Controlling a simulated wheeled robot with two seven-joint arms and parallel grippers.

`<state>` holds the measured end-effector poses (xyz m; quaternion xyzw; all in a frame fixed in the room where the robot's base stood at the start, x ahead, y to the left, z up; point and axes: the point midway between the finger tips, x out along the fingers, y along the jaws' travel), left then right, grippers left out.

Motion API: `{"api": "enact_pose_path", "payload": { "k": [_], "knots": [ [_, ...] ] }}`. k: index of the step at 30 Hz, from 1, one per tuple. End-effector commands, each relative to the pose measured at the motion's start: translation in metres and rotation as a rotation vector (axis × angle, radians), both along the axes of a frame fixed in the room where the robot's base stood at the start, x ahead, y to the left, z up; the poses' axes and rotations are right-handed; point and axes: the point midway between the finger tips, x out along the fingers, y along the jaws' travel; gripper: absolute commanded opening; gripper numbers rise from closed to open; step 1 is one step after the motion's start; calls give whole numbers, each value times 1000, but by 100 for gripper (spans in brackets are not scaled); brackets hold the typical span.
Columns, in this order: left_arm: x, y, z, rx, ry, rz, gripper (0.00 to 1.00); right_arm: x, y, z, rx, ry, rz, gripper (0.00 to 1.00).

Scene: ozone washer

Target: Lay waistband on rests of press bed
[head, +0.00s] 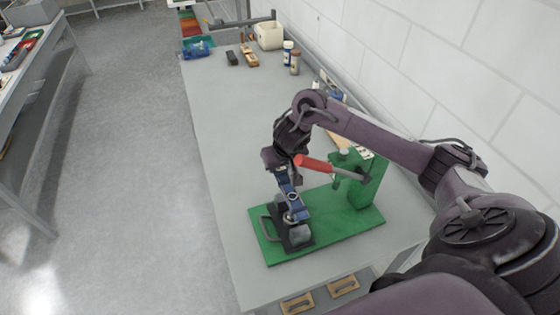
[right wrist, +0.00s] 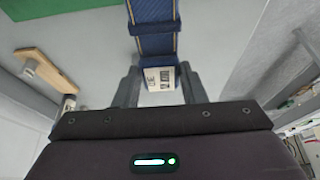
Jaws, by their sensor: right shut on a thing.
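The waistband (head: 289,189) is a dark blue strip with lighter edges. My right gripper (head: 281,167) is shut on its upper end and holds it over the press bed (head: 298,235). In the right wrist view, the waistband (right wrist: 153,25) runs up from between the fingers (right wrist: 160,88), and a white label with black print (right wrist: 161,77) shows at the held end. The press has a green base (head: 340,227) and a red-gripped lever (head: 314,163). Whether the waistband's lower part touches the bed rests is unclear. My left gripper is not in view.
The press stands near the bench's front end, with wooden drawer handles (head: 297,303) below. A wall runs along the right. Bottles (head: 294,62), a cream container (head: 268,36) and a blue tray (head: 198,48) are at the far end. The bench (head: 222,120) between is clear.

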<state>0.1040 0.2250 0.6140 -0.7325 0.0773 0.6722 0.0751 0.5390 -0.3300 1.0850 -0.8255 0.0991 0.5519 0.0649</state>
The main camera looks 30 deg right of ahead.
Motion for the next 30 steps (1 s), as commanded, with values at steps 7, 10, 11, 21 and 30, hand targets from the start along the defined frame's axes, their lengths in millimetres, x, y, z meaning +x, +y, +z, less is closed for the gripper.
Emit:
{"api": "enact_pose_path", "payload": {
  "k": [7, 10, 11, 21, 30],
  "knots": [
    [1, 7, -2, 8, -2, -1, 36, -1, 1, -4, 0, 2, 1, 9],
    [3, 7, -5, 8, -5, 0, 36, -1, 1, -10, 1, 3, 0, 9],
    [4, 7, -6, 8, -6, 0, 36, -1, 1, -13, 1, 4, 0, 9],
    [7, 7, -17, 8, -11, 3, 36, -1, 1, -40, 0, 3, 1, 9],
    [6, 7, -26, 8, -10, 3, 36, -1, 1, -60, 0, 2, 1, 9]
  ]
}}
